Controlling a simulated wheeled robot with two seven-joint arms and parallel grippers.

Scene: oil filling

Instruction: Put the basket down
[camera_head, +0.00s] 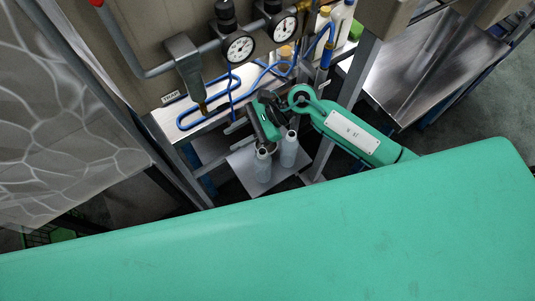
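A green and dark mesh thing at the lower left (50,233) may be the basket. Only a small part of it shows above the large green surface across the bottom, so I cannot tell what it rests on or whether anything holds it. My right gripper (268,146) comes in from the right and points down in the middle. It is just above or at the tops of two pale bottles, a left one (263,168) and a right one (289,152). Its fingertips are too small to tell whether they are shut. My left gripper is not in view.
The bottles stand on a grey plate (238,162) low in the metal frame. Above are two pressure gauges (238,47), a pipe nozzle (184,65) and blue hoses. A metal table (425,70) is at upper right. A grey veined panel (60,110) fills the left.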

